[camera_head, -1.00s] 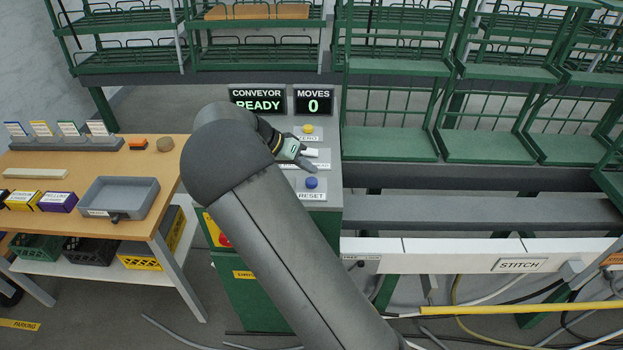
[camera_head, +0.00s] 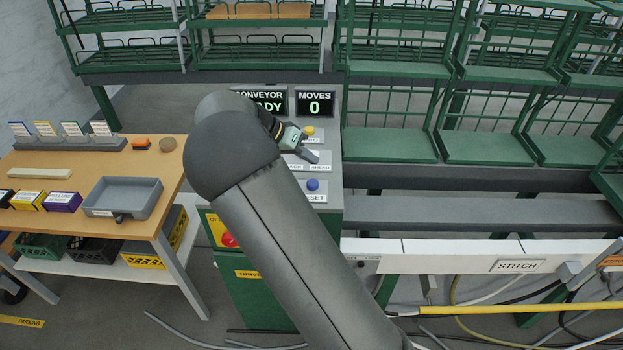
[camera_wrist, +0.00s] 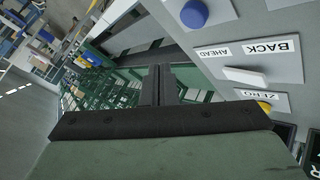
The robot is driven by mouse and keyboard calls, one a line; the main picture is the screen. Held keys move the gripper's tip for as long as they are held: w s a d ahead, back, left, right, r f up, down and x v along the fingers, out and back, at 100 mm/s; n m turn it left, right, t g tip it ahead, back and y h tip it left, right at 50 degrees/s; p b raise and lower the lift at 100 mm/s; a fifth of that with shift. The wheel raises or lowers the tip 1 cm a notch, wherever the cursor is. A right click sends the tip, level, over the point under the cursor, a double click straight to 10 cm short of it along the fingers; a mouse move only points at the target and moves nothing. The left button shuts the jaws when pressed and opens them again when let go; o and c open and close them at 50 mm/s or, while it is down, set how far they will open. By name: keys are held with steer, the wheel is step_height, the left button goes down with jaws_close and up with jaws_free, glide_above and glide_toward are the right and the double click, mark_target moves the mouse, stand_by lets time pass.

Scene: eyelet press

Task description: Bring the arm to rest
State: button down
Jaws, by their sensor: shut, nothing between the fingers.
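My gripper (camera_head: 312,157) is above the control panel (camera_head: 327,240) in the head view, close to the panel's buttons and partly behind my arm. In the wrist view its fingers (camera_wrist: 160,84) are together with nothing between them. The panel has a yellow ZERO button (camera_head: 308,130), a blue RESET button (camera_head: 313,184) and a white BACK/AHEAD lever (camera_wrist: 245,76). In the wrist view the fingers appear apart from the lever. The displays above the panel read CONVEYOR READY, partly hidden by my arm, and MOVES 0 (camera_head: 314,102).
A wooden table (camera_head: 60,165) with a grey tray (camera_head: 128,190) and small boxes stands at the left. Green racks (camera_head: 390,145) stand at the back and right. A white STITCH beam (camera_head: 450,264) runs at the lower right, with cables on the floor below it.

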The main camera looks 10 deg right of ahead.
steer(key=shift+s+d, duration=0.2)
steer(key=shift+s, duration=0.05)
steer(key=s+r+n+t+y, duration=0.1)
steer(key=s+n+y, duration=0.8)
steer(key=s, duration=2.4)
steer(key=shift+d+r+n, duration=0.3)
steer(key=shift+d+r, duration=0.1)
steer(key=shift+r, duration=0.35)
